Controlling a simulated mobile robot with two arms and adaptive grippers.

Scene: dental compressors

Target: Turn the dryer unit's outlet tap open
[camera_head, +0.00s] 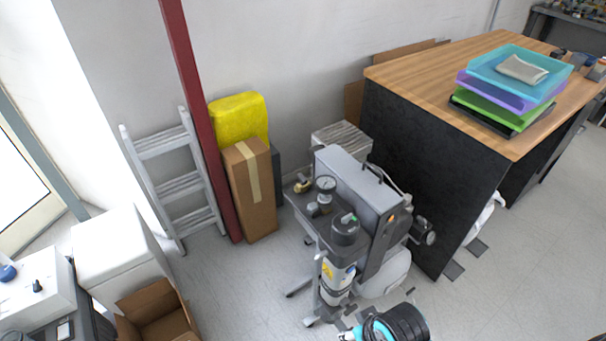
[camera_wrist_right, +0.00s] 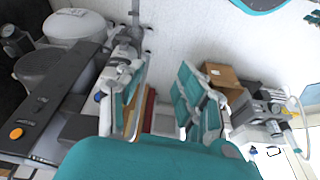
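The compressor with its dryer unit (camera_head: 362,187), a tall grey cabinet with a black handle and an orange button, stands in the middle of the head view. A small brass fitting (camera_head: 303,186) sits left of the round gauge (camera_head: 326,184); I cannot tell whether it is the outlet tap. In the right wrist view, the dark panel (camera_wrist_right: 62,95) with an orange button lies at the left. My right gripper (camera_wrist_right: 160,105) shows two teal fingers spread apart, with nothing seen between them. Its wrist (camera_head: 398,324) is at the bottom of the head view, in front of the compressor. My left gripper is out of view.
A wood-topped bench (camera_head: 440,75) with stacked trays (camera_head: 515,85) stands right of the compressor. A cardboard box (camera_head: 250,190), red post (camera_head: 205,130) and ladder (camera_head: 172,180) are behind left. An open carton (camera_head: 158,312) is at lower left. Floor is clear between it and the compressor.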

